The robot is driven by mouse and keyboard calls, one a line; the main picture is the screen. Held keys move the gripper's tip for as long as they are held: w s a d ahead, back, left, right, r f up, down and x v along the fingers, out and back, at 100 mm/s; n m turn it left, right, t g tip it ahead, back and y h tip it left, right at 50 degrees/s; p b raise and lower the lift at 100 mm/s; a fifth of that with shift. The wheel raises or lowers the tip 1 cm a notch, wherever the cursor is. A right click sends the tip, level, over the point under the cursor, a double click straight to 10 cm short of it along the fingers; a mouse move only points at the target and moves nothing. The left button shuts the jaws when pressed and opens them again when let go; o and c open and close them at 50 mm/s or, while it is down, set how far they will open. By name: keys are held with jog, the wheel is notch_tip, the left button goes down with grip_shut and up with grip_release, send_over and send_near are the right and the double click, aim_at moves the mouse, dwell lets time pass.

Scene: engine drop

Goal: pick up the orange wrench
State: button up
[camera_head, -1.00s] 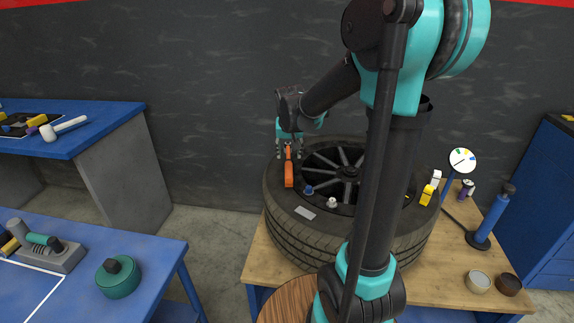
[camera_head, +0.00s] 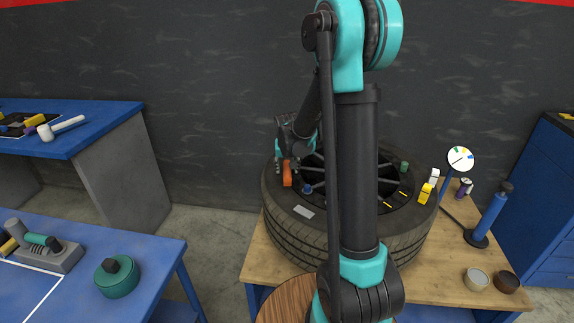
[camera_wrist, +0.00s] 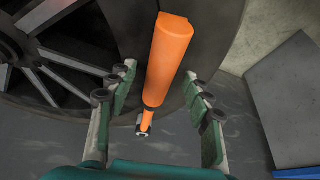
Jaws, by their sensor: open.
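The orange wrench (camera_head: 287,175) lies on the left part of the tire's top (camera_head: 285,200). In the wrist view, its thick orange handle (camera_wrist: 170,55) points away and its thinner dark-and-metal end lies nearer to me. My gripper (camera_wrist: 160,76) is open, with one green finger on each side of the wrench; I see gaps on both sides and no clear contact. In the head view, my gripper (camera_head: 287,158) is at the back left of the tire and hides the wrench's far end.
The tire stands on a wooden table (camera_head: 258,265). On it are a grey plate (camera_head: 304,212), a blue cap (camera_head: 307,188) and a yellow bottle (camera_head: 425,194). A blue pump (camera_head: 490,215) and two bowls stand to the right. A blue workbench (camera_head: 60,285) is at the left.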

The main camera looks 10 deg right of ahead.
jog(key=shift+x, duration=0.85)
jog(key=shift+f, duration=0.25)
